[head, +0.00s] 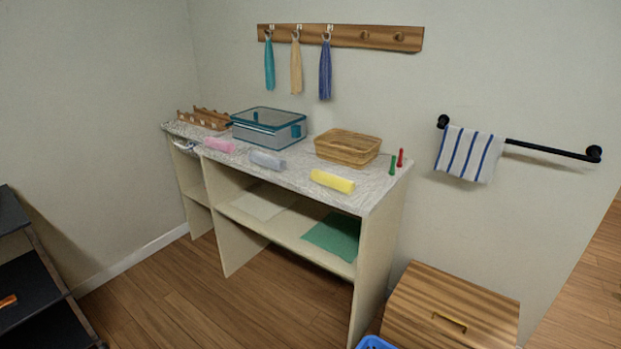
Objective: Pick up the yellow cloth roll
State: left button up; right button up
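The yellow cloth roll (333,181) lies on the light marbled top of the shelf unit, near its front edge and toward the right end. It lies lengthwise along the edge, with a wooden basket behind it. A grey-blue roll (267,159) and a pink roll (219,144) lie further left along the same front edge. Neither of my grippers shows in the head view.
Behind the rolls are the wooden basket (348,146), a lidded clear box (269,127) and a wooden rack (203,118). Green and red pegs (393,165) stand right. A wooden chest (452,308) and blue bin (376,343) are lower right. Floor in front is clear.

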aim_at(347, 186)
jog(key=i+j+u, duration=0.4)
jog(key=i+u, duration=0.45)
jog(key=i+j+z, duration=0.25)
jog(key=i, duration=0.25)
jog(key=i+j+z, duration=0.25)
jog(key=i, duration=0.2)
jog(key=i+j+z, duration=0.1)
jog(key=z, duration=0.3)
jog(key=i+j+z, duration=0.1)
jog(key=z, duration=0.25)
jog(key=i+j+z, duration=0.2)
jog(key=z, duration=0.2)
